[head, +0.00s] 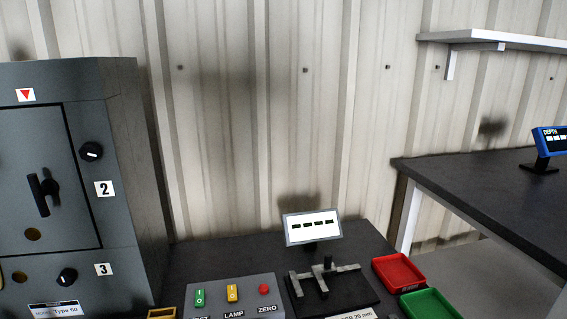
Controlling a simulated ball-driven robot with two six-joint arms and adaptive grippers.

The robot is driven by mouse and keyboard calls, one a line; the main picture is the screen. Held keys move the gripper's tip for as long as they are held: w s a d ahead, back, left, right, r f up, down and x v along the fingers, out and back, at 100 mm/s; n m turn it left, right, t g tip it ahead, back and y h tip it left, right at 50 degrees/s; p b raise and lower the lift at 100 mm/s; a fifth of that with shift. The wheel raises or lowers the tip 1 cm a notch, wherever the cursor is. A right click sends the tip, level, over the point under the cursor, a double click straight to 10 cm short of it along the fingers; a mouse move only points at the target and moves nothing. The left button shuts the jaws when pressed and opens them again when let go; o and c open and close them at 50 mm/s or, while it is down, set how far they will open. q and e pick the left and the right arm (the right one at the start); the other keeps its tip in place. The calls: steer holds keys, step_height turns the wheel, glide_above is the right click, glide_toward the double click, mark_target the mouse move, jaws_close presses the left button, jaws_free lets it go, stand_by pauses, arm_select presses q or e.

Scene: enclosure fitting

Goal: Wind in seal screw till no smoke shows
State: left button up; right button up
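A grey enclosure (120,185) stands at the left, partly cut off by the picture edge. Its front door (75,150) looks closed and has a black handle (43,192). A black knob (91,151) sits above the label 2, and another black knob (66,277) sits beside the label 3. I cannot tell whether either is the seal screw. I see no smoke in this view. Neither of my grippers is in view.
Behind a black fixture (325,281), a display (312,227) shows dashes. A red tray (398,272) and a green tray (430,304) lie right. A second table (480,185) holds a blue DEPTH display (550,139).

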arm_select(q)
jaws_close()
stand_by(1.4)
